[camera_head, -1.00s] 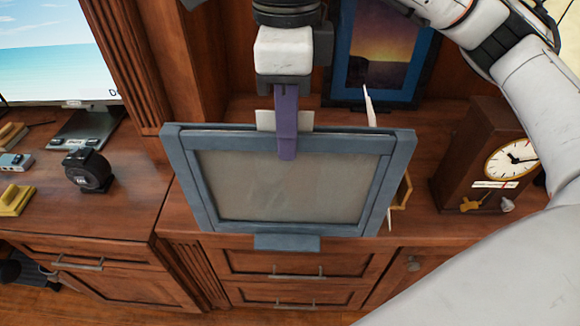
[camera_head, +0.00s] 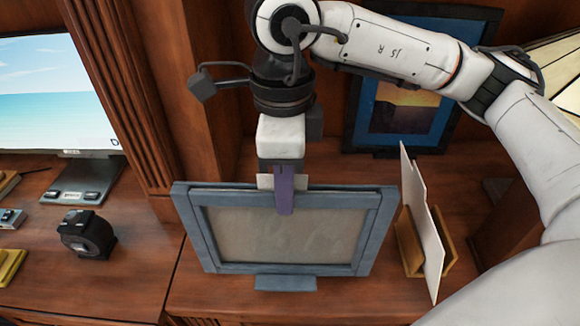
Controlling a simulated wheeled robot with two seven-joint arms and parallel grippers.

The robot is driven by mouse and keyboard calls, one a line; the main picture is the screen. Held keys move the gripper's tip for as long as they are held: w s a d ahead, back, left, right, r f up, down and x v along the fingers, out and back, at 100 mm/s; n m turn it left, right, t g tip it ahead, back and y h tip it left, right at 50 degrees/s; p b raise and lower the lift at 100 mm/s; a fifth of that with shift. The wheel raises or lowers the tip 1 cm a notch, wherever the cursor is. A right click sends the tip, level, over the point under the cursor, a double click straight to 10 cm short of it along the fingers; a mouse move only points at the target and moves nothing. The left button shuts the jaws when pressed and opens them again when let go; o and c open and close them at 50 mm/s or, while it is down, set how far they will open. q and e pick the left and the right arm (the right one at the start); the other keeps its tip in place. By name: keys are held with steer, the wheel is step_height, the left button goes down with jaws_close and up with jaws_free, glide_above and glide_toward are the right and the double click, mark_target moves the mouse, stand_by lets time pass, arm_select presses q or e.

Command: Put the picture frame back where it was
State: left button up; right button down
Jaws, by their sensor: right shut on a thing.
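The picture frame (camera_head: 285,268) is blue-grey with a blank greyish panel and a small foot at its bottom edge. It is upright, facing me, over the wooden cabinet top in the middle of the head view. My right gripper (camera_head: 284,192) is shut on the frame's top edge, with a purple finger in front of the panel. I cannot tell whether the foot touches the wood. My left gripper is not in view.
A second blue frame with a sunset picture (camera_head: 398,112) stands at the back. A wooden holder with a white card (camera_head: 424,225) stands close to the right. A tape measure (camera_head: 87,233) and a monitor (camera_head: 55,92) are at left. Wood behind the held frame is partly hidden.

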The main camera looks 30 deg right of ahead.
mark_target(285, 219)
step_height(285, 219, down, 4)
steer(key=shift+w, duration=0.1)
stand_by(0.4)
steer(key=shift+f, duration=0.15)
steer(key=c, duration=1.7)
jaws_free()
steer(key=shift+c, duration=0.2)
